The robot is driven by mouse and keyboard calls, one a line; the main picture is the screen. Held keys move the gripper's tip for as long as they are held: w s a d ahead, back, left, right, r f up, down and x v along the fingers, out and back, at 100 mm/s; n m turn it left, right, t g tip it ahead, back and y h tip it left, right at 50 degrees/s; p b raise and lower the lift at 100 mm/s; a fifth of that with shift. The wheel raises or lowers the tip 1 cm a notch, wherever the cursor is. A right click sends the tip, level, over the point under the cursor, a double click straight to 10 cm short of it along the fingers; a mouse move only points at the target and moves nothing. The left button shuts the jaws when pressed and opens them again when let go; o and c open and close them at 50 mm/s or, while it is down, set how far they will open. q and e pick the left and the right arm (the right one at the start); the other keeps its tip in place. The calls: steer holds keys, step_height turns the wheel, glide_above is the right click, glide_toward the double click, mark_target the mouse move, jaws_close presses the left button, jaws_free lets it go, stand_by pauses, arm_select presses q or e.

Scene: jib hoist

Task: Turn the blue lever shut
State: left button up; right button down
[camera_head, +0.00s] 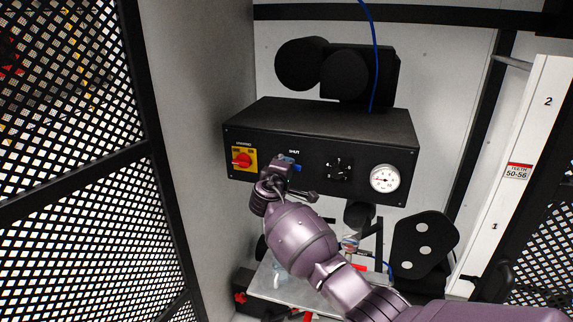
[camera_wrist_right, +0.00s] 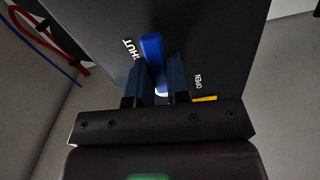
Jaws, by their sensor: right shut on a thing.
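The blue lever (camera_wrist_right: 152,50) sits on the dark face of the control box (camera_head: 330,130). In the right wrist view it stands between the two fingers of my right gripper (camera_wrist_right: 155,88), which is shut on it. The lever's free end points up the picture, close beside the white SHUT label (camera_wrist_right: 132,48). The OPEN label (camera_wrist_right: 197,83) and a yellow mark (camera_wrist_right: 204,98) are off to its right. In the head view my right gripper (camera_head: 286,163) is at the box front below the SHUT label (camera_head: 294,152) and hides most of the lever. My left gripper is not in view.
A red knob on a yellow plate (camera_head: 242,160) is close left of my right gripper. A black dial (camera_head: 339,168) and a white round gauge (camera_head: 384,179) are to its right. A mesh panel (camera_head: 80,140) stands at left. A blue cable (camera_head: 377,60) hangs above the box.

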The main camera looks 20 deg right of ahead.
steer(key=shift+r+n+p, duration=0.15)
steer(key=shift+n+p, duration=0.2)
steer(key=shift+n, duration=0.25)
steer(key=c, duration=1.1)
jaws_free()
steer(key=v, duration=1)
steer(key=shift+s+a+b, duration=0.25)
steer(key=shift+s+b, duration=0.05)
steer(key=shift+s, duration=0.05)
